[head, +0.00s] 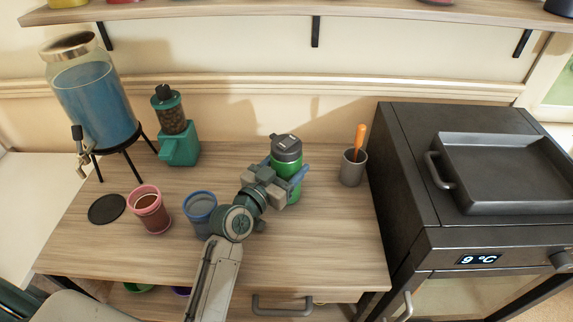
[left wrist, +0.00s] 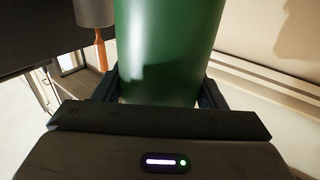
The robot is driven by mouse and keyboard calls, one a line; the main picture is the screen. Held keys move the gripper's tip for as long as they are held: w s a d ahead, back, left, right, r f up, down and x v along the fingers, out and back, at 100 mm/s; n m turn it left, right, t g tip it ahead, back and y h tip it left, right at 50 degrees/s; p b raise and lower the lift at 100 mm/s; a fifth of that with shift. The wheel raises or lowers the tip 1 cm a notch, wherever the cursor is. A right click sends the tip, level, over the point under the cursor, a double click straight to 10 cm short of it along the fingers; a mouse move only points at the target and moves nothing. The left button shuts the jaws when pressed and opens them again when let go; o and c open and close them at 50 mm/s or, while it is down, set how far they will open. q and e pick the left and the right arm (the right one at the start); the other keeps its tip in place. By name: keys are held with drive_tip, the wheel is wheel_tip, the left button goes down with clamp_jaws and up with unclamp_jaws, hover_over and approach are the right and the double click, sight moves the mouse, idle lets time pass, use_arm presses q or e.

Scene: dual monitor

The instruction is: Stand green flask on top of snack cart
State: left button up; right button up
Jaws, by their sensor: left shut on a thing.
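The green flask (head: 287,171) with a grey lid is upright near the back of the wooden top (head: 320,240), right of its middle. My left gripper (head: 278,182) reaches it from the front and is shut around its body. In the left wrist view the green flask (left wrist: 170,50) fills the space between the fingers of my left gripper (left wrist: 160,92). I cannot tell whether the flask's base touches the wood. No label shows which unit is the snack cart: the wooden-topped one or the dark one (head: 400,165). My right gripper is not in view.
A grey cup (head: 352,171) with an orange-handled tool stands close right of the flask. A blue cup (head: 200,213), pink cup (head: 150,212), teal grinder (head: 180,148) and blue dispenser (head: 95,105) stand left. A dark tray (head: 505,205) rests on the dark unit. The wood's front right is clear.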

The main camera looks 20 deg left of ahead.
use_arm(q)
drive_tip(key=o, duration=1.7)
drive_tip(key=shift+c, duration=0.2)
drive_tip(key=shift+s+a, duration=0.1)
drive_tip(key=shift+s, duration=0.2)
drive_tip(key=b+v, duration=0.1)
drive_tip(key=v, duration=0.6)
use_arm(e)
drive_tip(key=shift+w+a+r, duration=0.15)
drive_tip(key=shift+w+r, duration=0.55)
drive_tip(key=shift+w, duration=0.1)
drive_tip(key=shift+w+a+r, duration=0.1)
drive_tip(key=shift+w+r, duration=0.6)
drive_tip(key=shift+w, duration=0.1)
use_arm(q)
drive_tip(key=shift+r, duration=0.1)
